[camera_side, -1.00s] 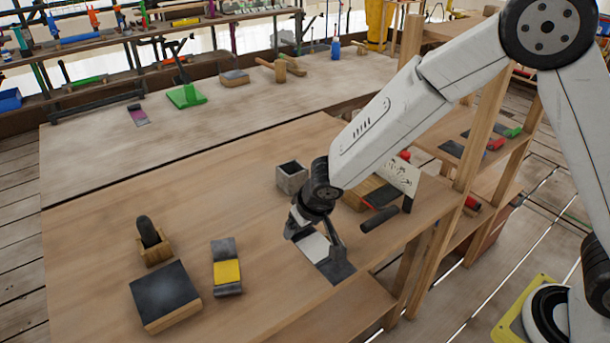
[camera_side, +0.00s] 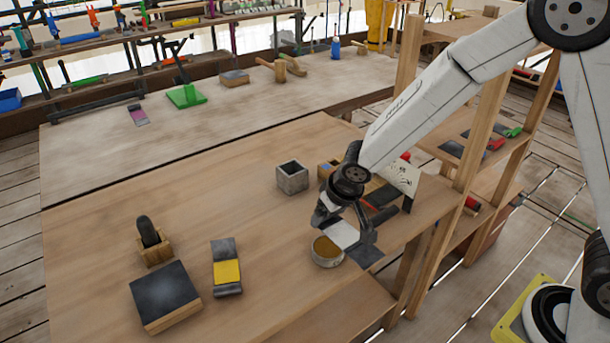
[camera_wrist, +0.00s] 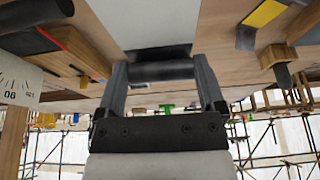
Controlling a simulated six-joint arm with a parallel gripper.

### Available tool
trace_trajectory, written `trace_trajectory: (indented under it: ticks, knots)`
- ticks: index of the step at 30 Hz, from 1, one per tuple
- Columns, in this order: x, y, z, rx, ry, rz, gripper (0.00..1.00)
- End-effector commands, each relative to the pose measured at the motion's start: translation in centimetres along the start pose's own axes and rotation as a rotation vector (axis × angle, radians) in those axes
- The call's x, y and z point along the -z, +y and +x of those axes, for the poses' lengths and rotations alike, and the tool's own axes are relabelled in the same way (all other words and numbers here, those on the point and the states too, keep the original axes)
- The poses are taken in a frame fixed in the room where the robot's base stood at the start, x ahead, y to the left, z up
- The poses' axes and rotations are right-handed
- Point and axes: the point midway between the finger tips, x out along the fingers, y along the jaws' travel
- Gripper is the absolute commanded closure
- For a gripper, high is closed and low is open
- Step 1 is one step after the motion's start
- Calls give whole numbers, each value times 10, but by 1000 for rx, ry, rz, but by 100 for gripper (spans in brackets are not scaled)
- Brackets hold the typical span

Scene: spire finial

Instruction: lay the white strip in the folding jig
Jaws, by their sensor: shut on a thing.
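The white strip (camera_side: 343,233) has a white middle and a dark end that shows beyond my fingers in the side view. My gripper (camera_side: 346,222) is shut on it and holds it over the right part of the wooden table, beside a round tin. In the wrist view my gripper (camera_wrist: 160,69) has a dark bar across between its fingers, with the white face of the strip (camera_wrist: 160,20) beyond. I cannot tell for sure which thing is the folding jig. A dark-topped block (camera_side: 165,291) stands at the front left.
The round tin (camera_side: 327,252) stands just left of the strip. A grey open box (camera_side: 292,178) stands behind. A yellow-and-dark strip (camera_side: 227,268) and a wooden holder with a dark handle (camera_side: 151,242) are at left. The table's middle is clear.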

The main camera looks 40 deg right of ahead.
Motion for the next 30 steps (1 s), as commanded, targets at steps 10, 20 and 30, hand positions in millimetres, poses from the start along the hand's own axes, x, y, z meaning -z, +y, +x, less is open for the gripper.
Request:
trace_trajectory:
  ticks: [10, 20, 30]
  knots:
    - [-16, 65, -20, 1, 9, 6, 89]
    - [-29, 97, -31, -8, 23, 0, 89]
    - [-28, 102, -32, -11, 24, 0, 89]
